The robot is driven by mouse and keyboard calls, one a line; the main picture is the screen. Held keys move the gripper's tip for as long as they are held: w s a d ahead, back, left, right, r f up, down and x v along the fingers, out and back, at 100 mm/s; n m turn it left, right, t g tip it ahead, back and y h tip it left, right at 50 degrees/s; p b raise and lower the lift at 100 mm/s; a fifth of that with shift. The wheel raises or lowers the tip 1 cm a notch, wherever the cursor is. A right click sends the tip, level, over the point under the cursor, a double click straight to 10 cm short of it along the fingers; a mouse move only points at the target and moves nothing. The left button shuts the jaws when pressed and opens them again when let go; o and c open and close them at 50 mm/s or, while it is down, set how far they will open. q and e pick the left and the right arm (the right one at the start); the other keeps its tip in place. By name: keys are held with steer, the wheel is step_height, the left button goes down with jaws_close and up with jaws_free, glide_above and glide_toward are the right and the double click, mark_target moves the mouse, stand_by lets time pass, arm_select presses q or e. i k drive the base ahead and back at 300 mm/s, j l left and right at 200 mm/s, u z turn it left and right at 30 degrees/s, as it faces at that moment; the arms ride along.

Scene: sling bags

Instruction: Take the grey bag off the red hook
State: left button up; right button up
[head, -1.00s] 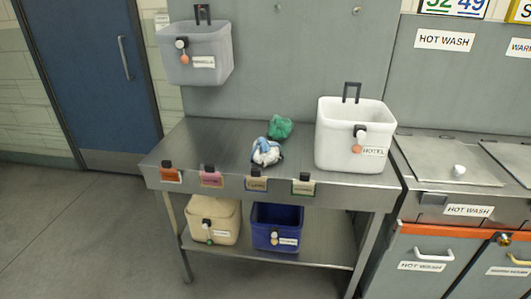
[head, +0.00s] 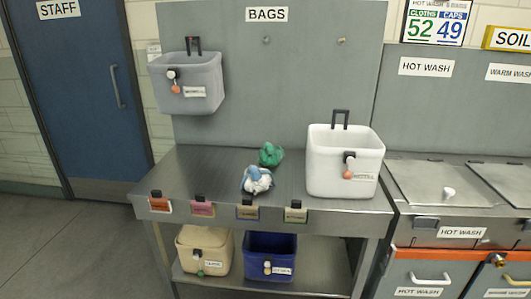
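The grey bag (head: 188,86), an open box shape with a dark strap loop on top, hangs against the grey back panel at the upper left in the head view. A round orange tag and a white label are on its front. The hook behind its strap is hidden, and I cannot see any red on it. Neither of my grippers is in view.
A steel table (head: 215,172) stands below, holding a white bag (head: 345,178), a green cloth (head: 271,154) and a blue-white cloth (head: 257,181). A beige bag (head: 203,248) and blue bag (head: 270,255) sit on the lower shelf. Two bare pegs (head: 266,40) are on the panel.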

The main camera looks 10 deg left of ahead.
mark_target(198, 77)
steer(key=i+j+u, duration=0.2)
steer(key=j+u, duration=0.15)
steer(key=i+j+u, duration=0.5)
steer(key=u, duration=0.15)
steer(key=i+j+u, duration=0.15)
steer(key=u, duration=0.25)
steer(key=i+j+u, duration=0.1)
steer(key=i+u, duration=0.25)
steer(key=i+j+u, duration=0.1)
steer(key=u, duration=0.3)
steer(key=i+u, duration=0.5)
steer(key=i, duration=0.65)
steer(key=i+z, duration=0.5)
steer(key=i+j+z, duration=0.1)
steer(key=i+z, duration=0.25)
steer(key=z, duration=0.15)
steer(key=i+l+z, duration=0.1)
steer(key=z, duration=0.3)
steer(key=i+z, duration=0.4)
steer(key=i+j+z, duration=0.1)
steer(key=z, duration=0.25)
steer(key=i+z, duration=0.9)
steer(key=z, duration=0.2)
